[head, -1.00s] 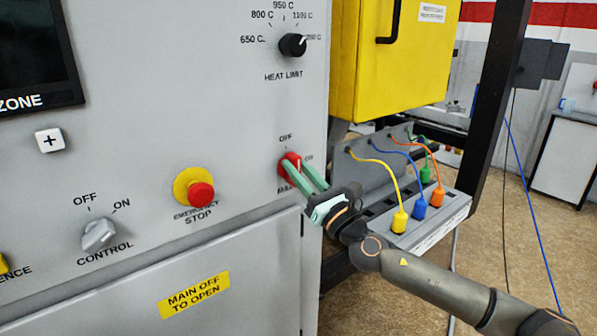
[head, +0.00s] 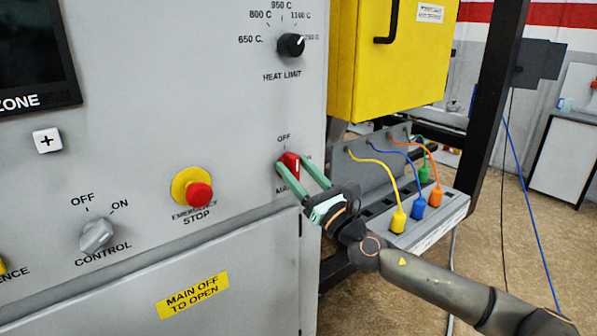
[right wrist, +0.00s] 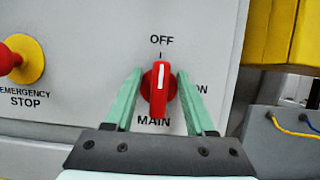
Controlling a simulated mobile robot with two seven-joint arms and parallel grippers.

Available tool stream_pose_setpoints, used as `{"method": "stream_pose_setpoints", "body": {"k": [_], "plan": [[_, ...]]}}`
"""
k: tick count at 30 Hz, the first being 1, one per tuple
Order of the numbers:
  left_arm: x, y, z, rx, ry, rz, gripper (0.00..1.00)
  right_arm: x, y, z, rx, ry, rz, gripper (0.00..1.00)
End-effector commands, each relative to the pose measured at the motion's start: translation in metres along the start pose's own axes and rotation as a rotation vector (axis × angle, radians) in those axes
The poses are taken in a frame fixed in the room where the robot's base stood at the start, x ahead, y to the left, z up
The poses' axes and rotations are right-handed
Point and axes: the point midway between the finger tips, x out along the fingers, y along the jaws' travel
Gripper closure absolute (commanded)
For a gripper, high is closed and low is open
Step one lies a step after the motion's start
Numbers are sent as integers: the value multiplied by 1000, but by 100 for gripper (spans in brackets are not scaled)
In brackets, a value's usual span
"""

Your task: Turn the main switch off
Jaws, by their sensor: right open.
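The red main switch (right wrist: 158,97) is on the grey panel, labelled MAIN, with OFF above it and ON to its right. In the right wrist view its knob stands upright and its white line points up at OFF. It also shows in the head view (head: 291,163), partly hidden by the fingers. My right gripper (right wrist: 159,80) is open, with one green finger on each side of the knob. The right wrist view shows small gaps between the fingers and the knob's raised bar. The right gripper also shows in the head view (head: 303,164). My left gripper is not in view.
The emergency stop (head: 199,194) sits left of the main switch, and the control knob (head: 97,235) lower left. The heat limit knob (head: 291,45) is above. A yellow box (head: 400,60) and a grey socket strip with coloured plugs (head: 420,228) are at the right.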

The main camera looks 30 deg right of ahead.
Motion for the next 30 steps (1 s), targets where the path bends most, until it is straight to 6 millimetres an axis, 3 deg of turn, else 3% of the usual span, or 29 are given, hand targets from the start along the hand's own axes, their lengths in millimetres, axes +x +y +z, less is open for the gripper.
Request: {"method": "stream_pose_setpoints", "body": {"k": [5, 30], "plan": [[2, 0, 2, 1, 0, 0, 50, -8, 0, -2, 1, 2, 0, 45], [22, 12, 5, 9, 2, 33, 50, -97, 0, -3, 2, 4, 0, 45]]}}
